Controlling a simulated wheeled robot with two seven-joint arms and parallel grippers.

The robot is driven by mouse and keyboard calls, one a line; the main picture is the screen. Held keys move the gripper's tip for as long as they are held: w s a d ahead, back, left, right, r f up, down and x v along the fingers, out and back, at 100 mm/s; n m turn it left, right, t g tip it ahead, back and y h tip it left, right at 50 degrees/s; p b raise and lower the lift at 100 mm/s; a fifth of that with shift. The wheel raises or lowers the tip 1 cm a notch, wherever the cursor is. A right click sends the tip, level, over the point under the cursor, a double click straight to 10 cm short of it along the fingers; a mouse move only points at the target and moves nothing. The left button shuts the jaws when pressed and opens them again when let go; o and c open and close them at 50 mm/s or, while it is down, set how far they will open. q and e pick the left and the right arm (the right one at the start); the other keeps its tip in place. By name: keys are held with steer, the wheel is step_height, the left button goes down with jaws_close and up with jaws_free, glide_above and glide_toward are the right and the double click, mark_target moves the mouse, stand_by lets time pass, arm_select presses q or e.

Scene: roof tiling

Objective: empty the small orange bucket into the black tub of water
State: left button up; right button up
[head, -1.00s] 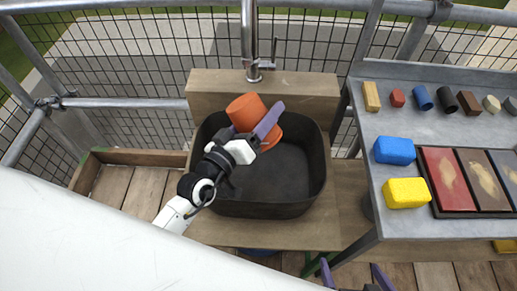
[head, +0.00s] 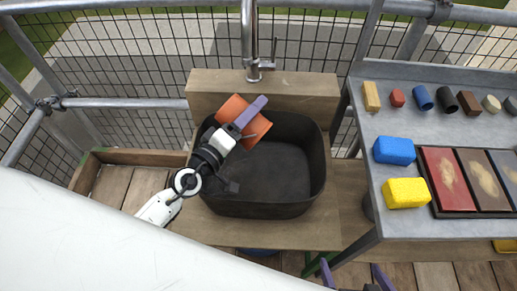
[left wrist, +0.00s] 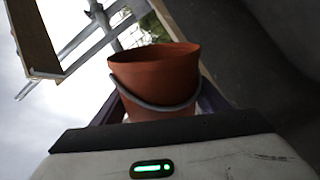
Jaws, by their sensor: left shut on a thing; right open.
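The small orange bucket (head: 233,106) is tilted on its side over the back left part of the black tub (head: 285,175). My left gripper (head: 250,116) is shut on the bucket, its purple finger lying across the bucket's side. In the left wrist view the bucket (left wrist: 155,82) sits between the fingers, with a grey handle (left wrist: 150,104) across its side. Its inside is mostly hidden. The tub's inside looks dark, and I cannot make out a water surface. My right gripper (head: 355,277) is open and empty at the bottom edge, partly cut off.
A metal tap (head: 250,50) stands behind the tub on a wooden stand (head: 300,232). To the right, a grey table (head: 440,140) holds a blue sponge (head: 394,150), a yellow sponge (head: 406,193), a tray of coloured panels (head: 447,180) and several small blocks. Mesh fencing and rails are behind.

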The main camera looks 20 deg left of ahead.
arm_select(q)
steer(key=n, duration=0.1)
steer(key=a+n, duration=0.1)
steer(key=a+f+n, duration=0.1)
steer(key=shift+w+f+h, duration=0.1)
steer(key=shift+w+h, duration=0.2)
steer(key=w+a+r+n+h+b, duration=0.1)
steer(key=a+n+b, duration=0.6)
steer(key=n, duration=1.2)
steer(key=shift+w+a+b, duration=0.25)
steer(key=shift+w+b, duration=0.2)
steer(key=shift+w, duration=0.1)
